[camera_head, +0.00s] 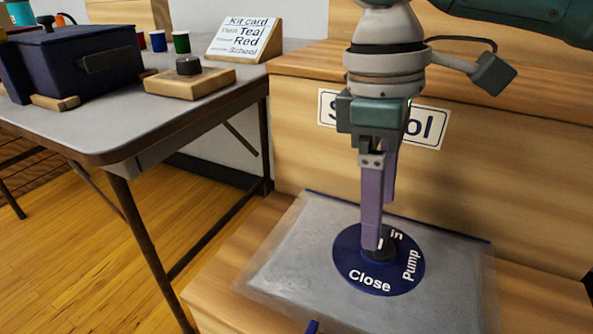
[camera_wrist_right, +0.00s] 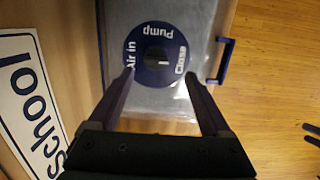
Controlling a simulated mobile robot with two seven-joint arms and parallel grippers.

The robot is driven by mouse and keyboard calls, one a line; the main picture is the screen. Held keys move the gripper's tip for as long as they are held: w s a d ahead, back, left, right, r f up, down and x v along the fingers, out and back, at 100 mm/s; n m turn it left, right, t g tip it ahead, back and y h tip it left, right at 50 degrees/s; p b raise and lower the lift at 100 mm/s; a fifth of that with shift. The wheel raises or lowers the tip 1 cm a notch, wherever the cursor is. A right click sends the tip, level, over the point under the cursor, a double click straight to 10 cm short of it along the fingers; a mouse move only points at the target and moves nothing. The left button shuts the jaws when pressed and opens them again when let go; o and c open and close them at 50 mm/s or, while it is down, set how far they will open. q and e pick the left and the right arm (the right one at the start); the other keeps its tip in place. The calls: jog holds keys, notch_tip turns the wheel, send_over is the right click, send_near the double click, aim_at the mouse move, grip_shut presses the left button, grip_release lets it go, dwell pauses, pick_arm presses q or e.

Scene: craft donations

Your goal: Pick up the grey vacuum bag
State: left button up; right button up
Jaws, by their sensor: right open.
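The grey vacuum bag (camera_head: 300,260) lies flat on a wooden surface, under clear film. It also fills the upper middle of the right wrist view (camera_wrist_right: 200,30). On it is a round dark blue disc (camera_head: 347,262) lettered "Air in", "Pump" and "Close", with a dark knob (camera_wrist_right: 154,55) at its centre. A blue handle (camera_wrist_right: 222,62) sticks out at one edge of the bag. My right gripper (camera_head: 380,225) points down over the disc, with its purple fingers apart and nothing between them. In the head view a finger partly hides the knob; contact cannot be told. My left gripper is out of view.
A wooden box wall with a "School" sign (camera_head: 431,130) stands close behind the bag. At left, a grey table (camera_head: 165,110) holds a dark blue box (camera_head: 75,60), a black knob on a wooden block (camera_head: 190,82), small spools and a kit card (camera_head: 243,40). Wooden floor lies between.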

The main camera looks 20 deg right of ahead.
aim_at(382, 237)
jog(key=f+b, duration=0.1)
jog(key=f, duration=0.1)
jog(key=d+f+b, duration=0.1)
jog(key=f+b, duration=0.1)
jog(key=f, duration=0.1)
jog(key=shift+s+f, duration=0.1)
jog(key=shift+s, duration=0.1)
jog(key=shift+c, duration=0.6)
grip_shut()
dwell(0.6)
